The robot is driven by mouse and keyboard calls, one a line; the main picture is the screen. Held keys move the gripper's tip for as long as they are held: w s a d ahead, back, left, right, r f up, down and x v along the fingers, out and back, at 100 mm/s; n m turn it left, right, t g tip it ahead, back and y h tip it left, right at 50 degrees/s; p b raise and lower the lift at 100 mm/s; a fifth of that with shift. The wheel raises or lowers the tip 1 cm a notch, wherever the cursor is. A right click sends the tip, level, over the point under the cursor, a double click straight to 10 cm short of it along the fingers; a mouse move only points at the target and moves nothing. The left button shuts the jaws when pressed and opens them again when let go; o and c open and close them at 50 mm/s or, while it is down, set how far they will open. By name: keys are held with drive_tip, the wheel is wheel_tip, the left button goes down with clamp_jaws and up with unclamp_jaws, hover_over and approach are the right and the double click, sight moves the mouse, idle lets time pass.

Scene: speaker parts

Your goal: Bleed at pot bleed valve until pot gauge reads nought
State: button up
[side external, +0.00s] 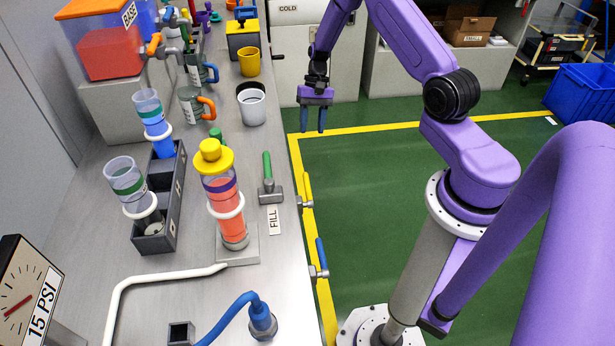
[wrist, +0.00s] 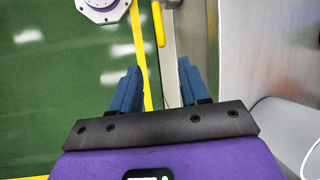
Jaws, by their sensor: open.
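The pot (side external: 226,205) is a clear cylinder with a yellow cap and red liquid, upright on a grey base. A gauge (side external: 18,290) marked 15 PSI stands at the lower left, partly cut off; its red needle is visible but its reading is not clear. Two small valves sit on the bench's front edge, one with a yellow lever (side external: 307,190) and one with a blue lever (side external: 321,254); I cannot tell which is the bleed valve. My gripper (side external: 312,126) is open and empty, beyond the yellow lever, which shows in the wrist view (wrist: 158,24).
A grey rack (side external: 170,205) with tubes stands left. A white hose (side external: 160,277) and a blue hose (side external: 228,315) cross the near bench.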

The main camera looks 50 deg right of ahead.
sight(307, 180)
drive_tip(key=x, duration=1.7)
drive_tip(key=shift+f, duration=0.2)
clamp_jaws()
